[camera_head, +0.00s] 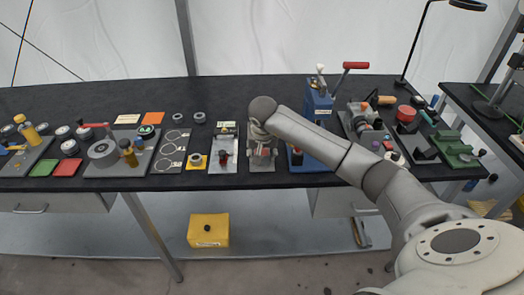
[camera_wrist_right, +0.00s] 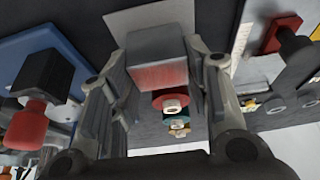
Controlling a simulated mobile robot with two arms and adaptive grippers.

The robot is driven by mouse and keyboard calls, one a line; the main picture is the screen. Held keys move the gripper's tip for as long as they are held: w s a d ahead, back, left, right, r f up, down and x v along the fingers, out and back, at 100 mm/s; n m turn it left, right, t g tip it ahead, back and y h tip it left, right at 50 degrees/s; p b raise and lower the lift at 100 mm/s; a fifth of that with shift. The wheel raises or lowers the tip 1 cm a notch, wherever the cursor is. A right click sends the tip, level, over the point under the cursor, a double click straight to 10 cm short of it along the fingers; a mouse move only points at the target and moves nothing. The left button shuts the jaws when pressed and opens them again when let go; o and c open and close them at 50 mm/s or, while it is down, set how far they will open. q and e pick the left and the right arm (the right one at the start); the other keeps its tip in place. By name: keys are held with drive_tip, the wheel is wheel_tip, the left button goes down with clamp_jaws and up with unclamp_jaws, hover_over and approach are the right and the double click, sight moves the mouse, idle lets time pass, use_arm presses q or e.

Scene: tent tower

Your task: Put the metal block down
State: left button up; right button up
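The metal block (camera_wrist_right: 158,62) is a grey box with a reddish tint on its near face, seen in the right wrist view. My right gripper (camera_wrist_right: 158,75) has one finger on each side of it, and both fingers appear to touch its sides. In the head view my right gripper (camera_head: 262,143) points down over a grey plate (camera_head: 261,167) near the front edge of the black bench and largely hides the block. Whether the block rests on the plate or hangs just above it I cannot tell. My left gripper is not in view.
Left of the plate is a light tray (camera_head: 224,158) with a red-handled part. Right of it stands a blue press (camera_head: 318,105) with a red lever. Coloured rings (camera_wrist_right: 172,103) show below the block in the wrist view. The bench behind my gripper is mostly clear.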

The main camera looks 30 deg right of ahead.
drive_tip(key=o, duration=0.4)
drive_tip(key=shift+r, duration=0.1)
